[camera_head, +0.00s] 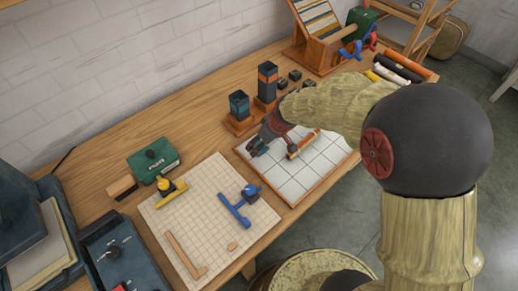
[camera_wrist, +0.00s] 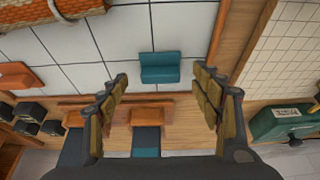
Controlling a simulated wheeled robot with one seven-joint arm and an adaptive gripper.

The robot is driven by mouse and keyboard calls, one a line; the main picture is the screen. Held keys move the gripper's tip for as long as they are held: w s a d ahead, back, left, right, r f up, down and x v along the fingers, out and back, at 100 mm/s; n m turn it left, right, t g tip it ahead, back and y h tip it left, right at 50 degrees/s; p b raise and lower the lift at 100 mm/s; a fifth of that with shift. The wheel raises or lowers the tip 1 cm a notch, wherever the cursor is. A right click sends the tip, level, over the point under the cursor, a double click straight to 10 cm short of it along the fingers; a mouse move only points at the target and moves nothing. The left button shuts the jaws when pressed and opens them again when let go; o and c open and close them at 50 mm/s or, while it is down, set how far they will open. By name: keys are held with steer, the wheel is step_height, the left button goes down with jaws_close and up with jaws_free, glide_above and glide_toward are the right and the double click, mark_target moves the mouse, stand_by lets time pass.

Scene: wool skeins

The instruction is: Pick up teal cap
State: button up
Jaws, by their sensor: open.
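The teal cap (camera_wrist: 160,67) is a small block on the white tiled board (camera_wrist: 185,22), close to the board's back edge. My gripper (camera_wrist: 160,77) is open and points down over the cap. In the wrist view the cap appears between the two fingers, with clear gaps on both sides. I see no finger touching it, and the height above it is hard to tell.
Dark holders (camera_head: 239,105) on wooden bases stand just behind the board.

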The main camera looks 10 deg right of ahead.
steer(key=shift+x, duration=0.9)
steer(key=shift+c, duration=0.4)
steer(key=c, duration=0.8)
steer(key=shift+r, duration=0.1)
steer(key=shift+c, duration=0.4)
